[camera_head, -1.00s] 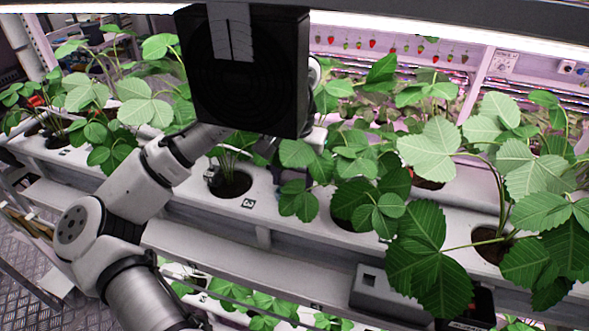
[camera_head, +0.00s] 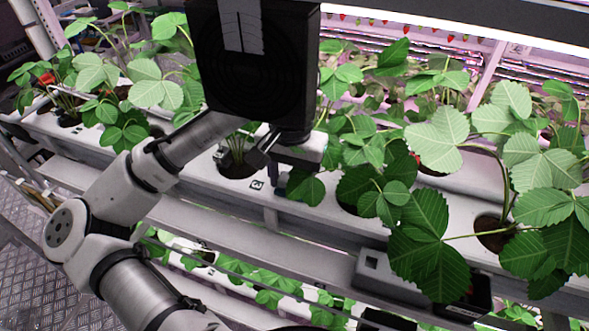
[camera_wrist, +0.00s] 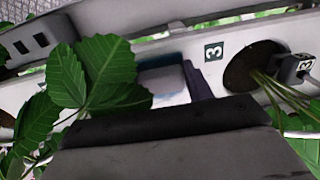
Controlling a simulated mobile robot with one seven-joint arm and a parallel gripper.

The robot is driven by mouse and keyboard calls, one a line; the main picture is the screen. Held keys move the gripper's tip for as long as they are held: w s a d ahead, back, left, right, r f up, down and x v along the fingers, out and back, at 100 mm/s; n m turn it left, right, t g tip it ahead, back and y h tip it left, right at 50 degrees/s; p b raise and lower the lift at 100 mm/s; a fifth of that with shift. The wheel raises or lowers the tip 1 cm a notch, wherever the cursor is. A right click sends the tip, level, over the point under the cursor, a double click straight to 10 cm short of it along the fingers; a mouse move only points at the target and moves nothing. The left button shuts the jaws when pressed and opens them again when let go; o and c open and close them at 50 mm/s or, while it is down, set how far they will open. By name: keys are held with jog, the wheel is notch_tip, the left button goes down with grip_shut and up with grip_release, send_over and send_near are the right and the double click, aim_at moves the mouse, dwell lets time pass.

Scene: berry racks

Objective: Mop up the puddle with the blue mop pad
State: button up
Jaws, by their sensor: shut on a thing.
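My gripper (camera_head: 274,158) hangs under the black wrist housing, over the front part of the white planting gutter (camera_head: 330,215), just right of the plant hole marked 3. It is shut on a small block that is mostly hidden by leaves and the gripper. My gripper's dark body fills the bottom of that view. I cannot make out the puddle in either view.
Broad strawberry leaves (camera_head: 430,255) overhang the gutter to the right, close to my gripper. A grey box (camera_head: 385,275) stands below at the front right. The number 3 label (camera_head: 257,184) sits beside the plant hole (camera_head: 238,165). A lower row of plants runs underneath.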

jog(key=shift+s+p, duration=0.3)
jog(key=shift+p, duration=0.1)
jog(key=shift+w, duration=0.1)
jog(key=shift+w+d+r+p, duration=0.1)
jog(key=shift+w+r+p, duration=0.2)
jog(key=shift+w+p, duration=0.35)
jog(key=shift+w+d+f+p, duration=0.1)
jog(key=shift+w+d+p, duration=0.15)
jog(key=shift+w, duration=0.6)
jog(key=shift+w+d+f+p, duration=0.15)
jog(key=shift+w+d, duration=0.15)
jog(key=shift+w, duration=0.55)
jog(key=shift+w+d+r+p, duration=0.1)
jog(key=shift+w+d+p, duration=0.15)
jog(key=shift+w, duration=0.6)
jog(key=shift+d, duration=0.1)
jog(key=shift+f, duration=0.1)
jog(key=shift+s+a, duration=0.3)
jog(key=shift+s, duration=0.65)
jog(key=shift+s+a, duration=0.35)
jog(key=shift+s, duration=0.65)
jog(key=shift+s+a, duration=0.3)
jog(key=shift+s, duration=0.9)
jog(key=shift+s+f, duration=0.1)
jog(key=shift+f, duration=0.05)
